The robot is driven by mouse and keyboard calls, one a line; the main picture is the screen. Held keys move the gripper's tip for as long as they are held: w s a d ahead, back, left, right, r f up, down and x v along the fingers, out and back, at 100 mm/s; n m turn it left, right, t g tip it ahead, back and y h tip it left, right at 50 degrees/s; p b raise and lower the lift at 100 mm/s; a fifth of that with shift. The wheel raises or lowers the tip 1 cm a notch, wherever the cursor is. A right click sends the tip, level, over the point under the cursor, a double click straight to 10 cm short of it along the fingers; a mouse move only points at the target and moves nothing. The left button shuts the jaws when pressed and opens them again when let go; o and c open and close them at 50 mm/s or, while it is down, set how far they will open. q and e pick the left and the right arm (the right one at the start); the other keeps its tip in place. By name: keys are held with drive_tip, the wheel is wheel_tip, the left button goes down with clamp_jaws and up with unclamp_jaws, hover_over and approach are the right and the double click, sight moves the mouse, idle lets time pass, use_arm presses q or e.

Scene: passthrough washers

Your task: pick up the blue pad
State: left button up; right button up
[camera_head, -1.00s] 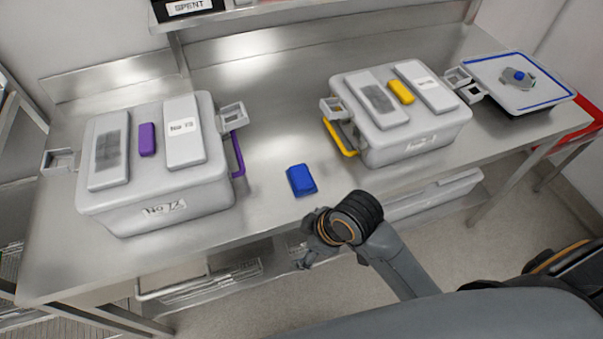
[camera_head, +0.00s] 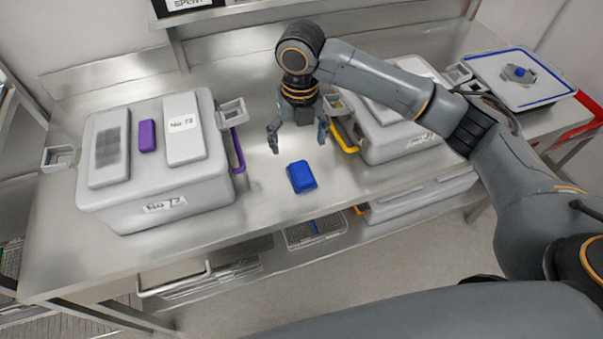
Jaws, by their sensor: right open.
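The blue pad (camera_head: 301,177) lies on the steel table (camera_head: 262,208) near its front edge, between two grey bins. My right gripper (camera_head: 298,143) is open and empty, with its two fingers apart and pointing down. In the picture it is just above and behind the pad, and not touching it as far as I can see. My left gripper is not in view.
The bin with the purple pad (camera_head: 147,137) and purple handle stands left. The bin with the yellow handle (camera_head: 343,138) stands right, partly behind my arm. A white-lidded tray (camera_head: 503,88) with a blue knob is far right. A shelf with baskets (camera_head: 312,232) runs below.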

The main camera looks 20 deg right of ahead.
drive_tip(key=d+r, duration=0.1)
drive_tip(key=p, duration=0.2)
hover_over(302, 171)
drive_tip(key=shift+n, duration=0.4)
wheel_tip(302, 171, down, 8)
drive_tip(key=shift+r, duration=0.1)
drive_tip(key=shift+f, duration=0.55)
wheel_tip(302, 171, down, 4)
drive_tip(key=shift+a+r+p, duration=0.1)
drive_tip(key=shift+r+p, duration=0.05)
drive_tip(key=shift+p, duration=0.75)
drive_tip(key=shift+f, duration=0.4)
drive_tip(key=shift+c, duration=0.4)
drive_tip(key=c, duration=1.1)
